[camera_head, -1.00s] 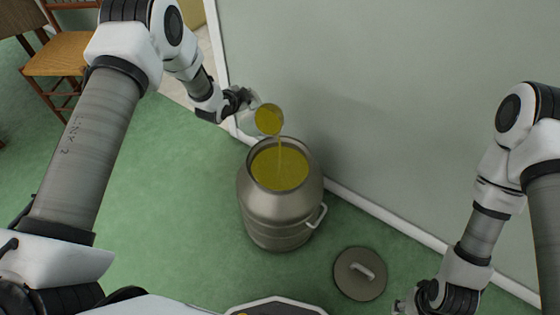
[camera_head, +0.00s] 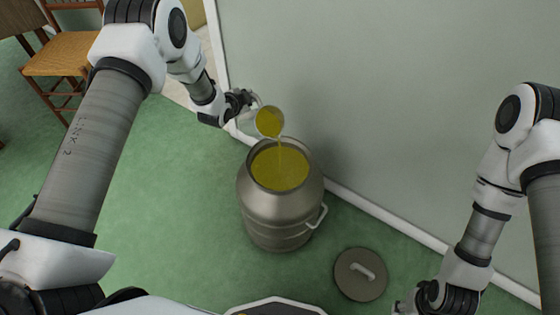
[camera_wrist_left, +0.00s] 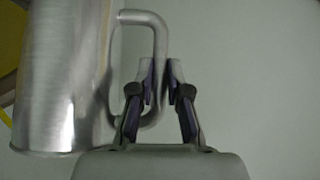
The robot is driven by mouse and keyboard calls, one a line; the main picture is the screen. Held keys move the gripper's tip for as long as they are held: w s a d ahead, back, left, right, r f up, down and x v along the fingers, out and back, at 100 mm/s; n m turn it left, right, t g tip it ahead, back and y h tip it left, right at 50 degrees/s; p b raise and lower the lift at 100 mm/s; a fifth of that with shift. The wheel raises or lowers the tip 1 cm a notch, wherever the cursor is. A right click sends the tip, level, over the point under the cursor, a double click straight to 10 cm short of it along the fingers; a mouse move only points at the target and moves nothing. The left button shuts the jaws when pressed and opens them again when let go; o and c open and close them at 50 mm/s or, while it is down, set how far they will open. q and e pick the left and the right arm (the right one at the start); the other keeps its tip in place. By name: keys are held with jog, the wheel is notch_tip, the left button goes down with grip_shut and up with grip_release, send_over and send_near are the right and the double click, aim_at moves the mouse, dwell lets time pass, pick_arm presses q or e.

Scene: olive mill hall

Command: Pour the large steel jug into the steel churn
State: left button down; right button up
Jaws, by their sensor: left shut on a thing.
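The large steel jug (camera_head: 249,122) is tilted over the mouth of the steel churn (camera_head: 279,212), with yellow-green liquid at its opening. A thin stream falls from its lip into the churn. The churn stands upright and open on the floor, and the same liquid shows high inside it. My left gripper (camera_head: 246,100) is shut on the jug's handle. In the left wrist view the jug's body (camera_wrist_left: 62,75) is at the left, and the gripper fingers (camera_wrist_left: 160,85) close around its handle (camera_wrist_left: 158,45). My right gripper (camera_head: 405,308) is low at the right, its fingertips partly cut off by the frame edge.
A round lid (camera_head: 360,274) with a handle lies on the green floor (camera_head: 170,200) right of the churn. A pale wall (camera_head: 390,100) with a white skirting runs close behind the churn. A wooden chair (camera_head: 58,58) stands at the upper left. Floor left of the churn is clear.

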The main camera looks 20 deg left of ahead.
pick_arm(q)
jog(key=shift+s+d+f+m+t+y+b, duration=0.25)
jog(key=shift+f+m+t+y+b, duration=0.2)
jog(key=shift+b, duration=0.3)
dwell(2.2)
jog(key=shift+s+d+m+t+y+b, duration=0.3)
jog(key=shift+d+m+t+b, duration=0.2)
jog(key=shift+t, duration=0.15)
dwell(4.4)
